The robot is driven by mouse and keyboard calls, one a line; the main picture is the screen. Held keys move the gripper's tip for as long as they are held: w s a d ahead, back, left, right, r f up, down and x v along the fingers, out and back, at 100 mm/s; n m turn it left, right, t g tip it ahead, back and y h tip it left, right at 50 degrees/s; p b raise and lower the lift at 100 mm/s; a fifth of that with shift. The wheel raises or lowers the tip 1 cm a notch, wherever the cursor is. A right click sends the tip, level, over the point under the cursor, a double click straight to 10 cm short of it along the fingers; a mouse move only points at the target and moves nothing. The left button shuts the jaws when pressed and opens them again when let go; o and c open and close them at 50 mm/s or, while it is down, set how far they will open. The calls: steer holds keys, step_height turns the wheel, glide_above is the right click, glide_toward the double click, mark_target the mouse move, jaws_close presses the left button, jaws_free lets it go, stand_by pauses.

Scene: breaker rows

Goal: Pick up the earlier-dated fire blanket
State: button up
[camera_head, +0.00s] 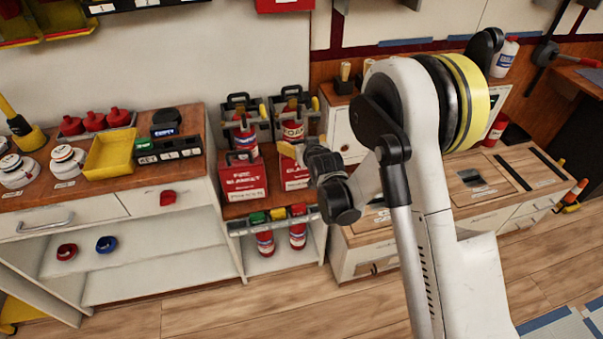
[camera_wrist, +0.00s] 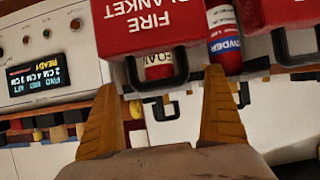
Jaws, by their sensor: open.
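Two red fire blanket boxes with black handles stand side by side on the wooden shelf: a left box (camera_head: 243,180) and a right box (camera_head: 291,172), partly covered by my gripper. In the wrist view the picture is upside down; one box marked FIRE BLANKET (camera_wrist: 150,22) is ahead of my fingers, and the other box (camera_wrist: 275,18) is at the upper right. My gripper (camera_wrist: 160,82) is open, its yellow fingers on either side of the near box's black handle in the picture; contact cannot be told. It also shows near the right box in the head view (camera_head: 288,150). The dates are not legible.
Foam (camera_head: 293,130) and powder (camera_head: 245,140) extinguishers stand in grey racks behind the boxes. A workbench with a yellow tray (camera_head: 109,153) is at the left. A wooden-topped cabinet (camera_head: 505,185) is at the right. Red cylinders (camera_head: 298,235) stand on the lower shelf.

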steer(key=shift+w+a+f, duration=0.15)
steer(key=shift+w+f, duration=0.05)
steer(key=shift+w, duration=0.25)
steer(key=shift+c, duration=0.3)
steer(key=shift+r, duration=0.1)
steer(key=c, duration=1.4)
